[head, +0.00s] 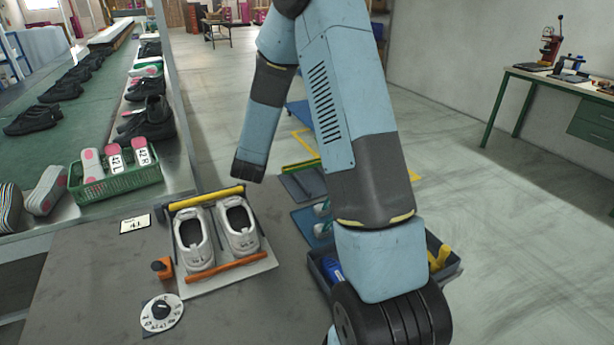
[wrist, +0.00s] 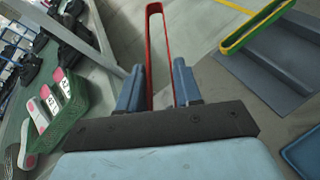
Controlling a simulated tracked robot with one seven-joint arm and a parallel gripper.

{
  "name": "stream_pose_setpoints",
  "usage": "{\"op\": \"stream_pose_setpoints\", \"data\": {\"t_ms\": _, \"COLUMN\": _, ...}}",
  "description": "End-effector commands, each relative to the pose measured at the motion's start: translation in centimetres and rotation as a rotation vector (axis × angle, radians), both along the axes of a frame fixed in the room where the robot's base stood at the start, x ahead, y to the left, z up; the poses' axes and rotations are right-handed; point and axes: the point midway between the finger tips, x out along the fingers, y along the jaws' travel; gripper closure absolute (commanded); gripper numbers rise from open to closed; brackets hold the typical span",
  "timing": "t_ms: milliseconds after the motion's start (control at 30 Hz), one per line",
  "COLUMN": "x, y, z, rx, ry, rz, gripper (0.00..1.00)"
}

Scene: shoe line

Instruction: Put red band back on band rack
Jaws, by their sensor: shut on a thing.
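My gripper (wrist: 158,85) is shut on the red band (wrist: 148,50), a long narrow loop that stands out beyond the fingers in the wrist view. In the head view the fingers and the red band are hidden behind the end of my arm, above the bench's far edge. A grey stand that looks like the band rack (wrist: 272,75) is at the right in the wrist view, apart from the red band. A yellow-and-green band (wrist: 252,30) is on it. The stand also shows in the head view (head: 302,186), partly behind my arm.
A pair of white shoes (head: 192,246) sits in a holder with yellow and orange bars on the grey bench.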

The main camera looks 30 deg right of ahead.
Motion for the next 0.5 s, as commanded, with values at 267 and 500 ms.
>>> {"op": "stream_pose_setpoints", "data": {"t_ms": 267, "x": -0.1, "y": -1.2, "z": 0.0, "rx": -0.006, "ry": 0.002, "rz": -0.033, "gripper": 0.94}}
{"op": "stream_pose_setpoints", "data": {"t_ms": 500, "x": -1.8, "y": -4.6, "z": 0.1, "rx": -0.057, "ry": 0.032, "rz": -0.237, "gripper": 0.94}}
